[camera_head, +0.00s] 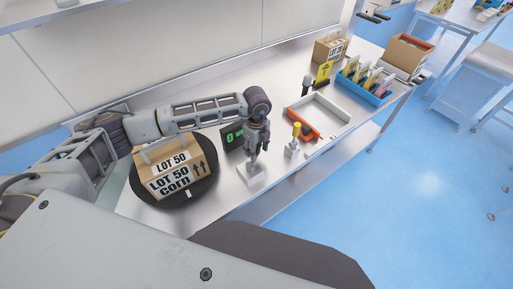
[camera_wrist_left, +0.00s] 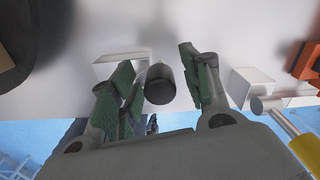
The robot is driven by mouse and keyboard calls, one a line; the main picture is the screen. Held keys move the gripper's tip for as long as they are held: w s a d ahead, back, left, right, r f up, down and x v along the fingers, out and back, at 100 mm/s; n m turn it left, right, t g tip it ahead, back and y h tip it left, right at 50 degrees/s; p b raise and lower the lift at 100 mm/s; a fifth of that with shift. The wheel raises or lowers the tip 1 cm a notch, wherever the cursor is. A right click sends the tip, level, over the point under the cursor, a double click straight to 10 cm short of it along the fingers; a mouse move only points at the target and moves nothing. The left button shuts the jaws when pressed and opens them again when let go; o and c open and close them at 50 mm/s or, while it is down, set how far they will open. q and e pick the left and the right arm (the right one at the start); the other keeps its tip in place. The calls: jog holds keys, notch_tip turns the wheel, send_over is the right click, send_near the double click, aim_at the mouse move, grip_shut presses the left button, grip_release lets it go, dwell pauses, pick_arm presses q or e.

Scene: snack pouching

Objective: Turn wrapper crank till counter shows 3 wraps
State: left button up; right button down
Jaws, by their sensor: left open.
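The counter display (camera_head: 233,135) shows a green 0 in the head view. A cardboard box marked "LOT 50 corn" (camera_head: 176,172) stands on the round black turntable (camera_head: 196,193), whose edge also shows in the left wrist view (camera_wrist_left: 12,50). My left gripper (camera_head: 256,151) points down above a small white block (camera_head: 251,180) beside the display. In the left wrist view the gripper (camera_wrist_left: 165,88) is open, with a dark round knob (camera_wrist_left: 160,84) between its fingers, apparently the crank handle. Contact cannot be told. The gripper hides the crank in the head view.
Beyond are a white tray with an orange item (camera_head: 302,122), a blue bin of pouches (camera_head: 362,86) and cardboard boxes (camera_head: 406,54). The table's front edge is close.

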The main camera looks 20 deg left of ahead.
pick_arm(q)
grip_shut()
dwell(0.3)
dwell(0.3)
